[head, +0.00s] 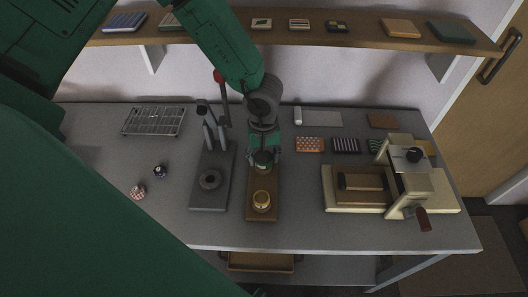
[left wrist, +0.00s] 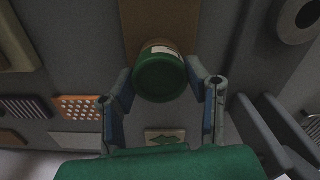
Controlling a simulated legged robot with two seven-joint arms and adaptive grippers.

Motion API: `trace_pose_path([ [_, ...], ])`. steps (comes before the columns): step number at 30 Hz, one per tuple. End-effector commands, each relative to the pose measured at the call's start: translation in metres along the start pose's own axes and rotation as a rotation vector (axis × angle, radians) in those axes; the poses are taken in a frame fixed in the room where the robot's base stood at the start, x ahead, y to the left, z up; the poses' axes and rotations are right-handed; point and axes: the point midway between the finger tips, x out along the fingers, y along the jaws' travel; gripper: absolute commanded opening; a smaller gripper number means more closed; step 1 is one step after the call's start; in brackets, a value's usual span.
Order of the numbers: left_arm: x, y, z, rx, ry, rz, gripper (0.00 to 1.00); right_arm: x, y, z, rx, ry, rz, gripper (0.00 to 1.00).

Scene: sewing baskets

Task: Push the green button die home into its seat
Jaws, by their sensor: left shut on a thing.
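The green button die (head: 263,160) is a short, dark green cylinder over a wooden board (head: 260,215). In the left wrist view the green die (left wrist: 160,77) shows its round end and a white label. My left gripper (head: 264,154) is shut on it, one finger on each side. A round tan and brass-coloured piece (head: 261,200) stands on the front part of the same board, apart from the die. The die's far end is hidden, so I cannot tell whether it touches a seat. My right gripper is in neither view.
A dark press stand with a round ring (head: 209,180) and a red-knobbed lever is close on the left. A cream hand-cranked machine (head: 335,200) is on the right. Two small balls, one dark (head: 160,171), and a wire rack (head: 154,121) lie further left. Patterned swatches (head: 309,145) lie right.

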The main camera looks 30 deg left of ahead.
Motion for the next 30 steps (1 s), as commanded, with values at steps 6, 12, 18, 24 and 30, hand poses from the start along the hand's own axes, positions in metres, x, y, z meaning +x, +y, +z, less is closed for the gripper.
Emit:
trace_pose_path([
  [6, 0.006, 0.000, 0.000, 0.000, 0.000, 0.000, 0.00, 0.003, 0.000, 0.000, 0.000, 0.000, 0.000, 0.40],
  [12, 0.008, 0.000, 0.000, -0.001, 0.000, 0.000, 0.67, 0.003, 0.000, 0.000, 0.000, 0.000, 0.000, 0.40],
  [18, 0.008, 0.000, 0.000, 0.000, 0.000, 0.000, 0.67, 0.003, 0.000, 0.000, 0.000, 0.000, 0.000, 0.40],
  [24, 0.003, 0.000, 0.000, -0.001, 0.000, 0.001, 0.67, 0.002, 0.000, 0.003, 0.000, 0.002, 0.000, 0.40],
  [30, -0.030, 0.001, -0.001, -0.002, 0.002, 0.005, 0.67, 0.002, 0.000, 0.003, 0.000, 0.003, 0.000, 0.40],
])
